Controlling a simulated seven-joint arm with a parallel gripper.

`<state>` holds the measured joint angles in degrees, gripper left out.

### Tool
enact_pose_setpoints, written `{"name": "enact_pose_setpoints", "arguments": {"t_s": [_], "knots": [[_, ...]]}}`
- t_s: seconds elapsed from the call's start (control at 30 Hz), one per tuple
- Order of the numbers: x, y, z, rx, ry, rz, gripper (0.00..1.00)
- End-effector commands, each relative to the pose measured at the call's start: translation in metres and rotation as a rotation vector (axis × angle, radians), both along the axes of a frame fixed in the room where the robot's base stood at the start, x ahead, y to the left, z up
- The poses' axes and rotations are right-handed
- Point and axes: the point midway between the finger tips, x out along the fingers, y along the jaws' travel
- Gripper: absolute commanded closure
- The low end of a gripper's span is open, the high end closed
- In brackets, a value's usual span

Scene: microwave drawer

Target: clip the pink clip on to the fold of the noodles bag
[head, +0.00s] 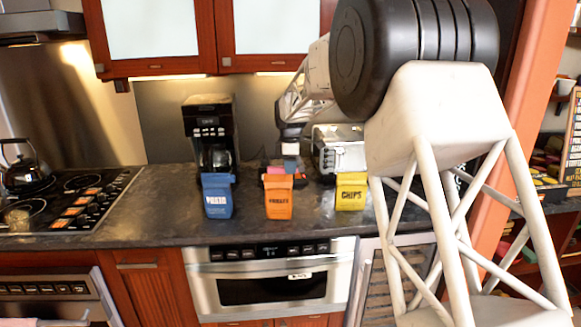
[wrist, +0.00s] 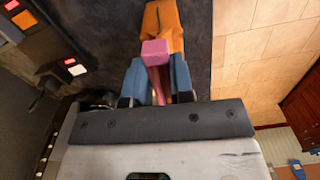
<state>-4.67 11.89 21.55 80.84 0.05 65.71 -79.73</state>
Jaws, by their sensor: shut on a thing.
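An orange bag (head: 279,197) with a blurred label stands upright on the counter between a blue bag and a yellow bag; I take it to be the noodles bag. My gripper (head: 290,163) points down just behind its top in the head view. In the wrist view my gripper (wrist: 158,80) has its two blue fingers shut on the pink clip (wrist: 155,50). The clip's outer end lies in front of the lower part of the orange bag (wrist: 165,22) in that picture. Whether the clip touches the fold cannot be told.
The blue pasta bag (head: 217,196) stands to the left and the yellow chips bag (head: 351,192) to the right. A coffee maker (head: 208,125) and a toaster (head: 338,145) stand behind. A cooktop (head: 75,200) is at left. The front counter strip is clear.

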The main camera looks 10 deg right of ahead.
Motion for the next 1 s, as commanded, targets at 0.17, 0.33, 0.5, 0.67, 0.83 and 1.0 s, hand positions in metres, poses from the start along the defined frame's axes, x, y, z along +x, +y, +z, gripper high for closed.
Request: {"name": "enact_pose_setpoints", "arguments": {"t_s": [0.17,0.33,0.5,0.67,0.83,1.0], "knots": [[0.0000,0.0000,-0.0022,0.000,0.000,0.000,1.00],[0.0000,0.0000,-0.0046,0.000,0.000,0.000,1.00],[0.0000,0.0000,-0.0066,0.000,0.000,0.000,1.00],[0.0000,0.0000,-0.0074,0.000,0.000,0.000,1.00],[0.0000,0.0000,-0.0074,0.000,0.000,0.000,1.00],[0.0000,0.0000,-0.0074,0.000,0.000,0.000,1.00]]}}
